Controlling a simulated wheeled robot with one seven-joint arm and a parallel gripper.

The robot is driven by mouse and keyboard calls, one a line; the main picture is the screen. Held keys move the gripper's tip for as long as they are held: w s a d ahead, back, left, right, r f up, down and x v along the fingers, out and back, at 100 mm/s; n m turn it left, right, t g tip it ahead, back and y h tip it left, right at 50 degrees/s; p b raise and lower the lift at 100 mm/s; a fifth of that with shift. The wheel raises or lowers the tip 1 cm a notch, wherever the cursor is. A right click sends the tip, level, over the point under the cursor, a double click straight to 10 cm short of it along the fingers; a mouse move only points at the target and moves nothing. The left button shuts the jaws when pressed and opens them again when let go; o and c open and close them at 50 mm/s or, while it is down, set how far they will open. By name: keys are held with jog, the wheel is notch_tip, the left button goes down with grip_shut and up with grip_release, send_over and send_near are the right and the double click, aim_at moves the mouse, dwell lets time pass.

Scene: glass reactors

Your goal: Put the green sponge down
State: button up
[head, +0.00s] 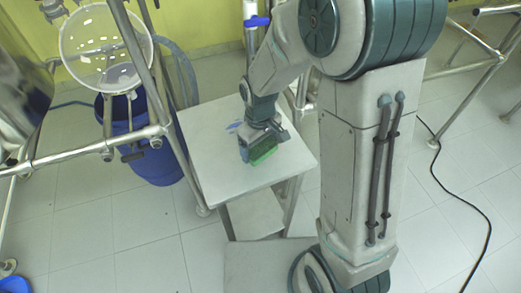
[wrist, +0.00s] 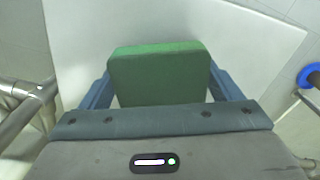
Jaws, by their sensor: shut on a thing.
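The green sponge (head: 264,154) is between the fingers of my gripper (head: 262,146), at the white tabletop (head: 213,128) of a small metal-legged table in the head view. In the wrist view the sponge (wrist: 158,72) fills the space between the two blue fingers of my gripper (wrist: 160,88), which is shut on it. The white tabletop (wrist: 85,30) lies beyond and below it. I cannot tell whether the sponge touches the tabletop. Part of the sponge is hidden by my gripper in the head view.
A metal pipe frame (head: 135,60) with a clear round glass vessel (head: 107,47) and a blue barrel (head: 150,150) stands left of the table. A black cable (head: 460,190) lies on the tiled floor at right. The tabletop's left and front parts are bare.

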aim_at(260, 152)
jog(key=shift+f, duration=1.6)
jog(key=shift+f, duration=0.15)
jog(key=o, duration=0.9)
notch_tip(260, 152, up, 12)
jog(key=shift+d+r, duration=0.1)
jog(key=shift+r, duration=0.15)
jog(key=s+d+r+m+t, duration=0.1)
jog(key=s+d+r+m, duration=0.1)
jog(key=s+d, duration=0.2)
jog(key=s+d+r+m+t, duration=0.1)
jog(key=s+d+r+m, duration=0.2)
jog(key=s+d, duration=0.1)
jog(key=s+d+r+m+t, duration=0.1)
jog(key=s+d+r+m, duration=0.1)
jog(key=s+d, duration=0.2)
jog(key=shift+r+m, duration=0.35)
jog(key=shift+m, duration=0.05)
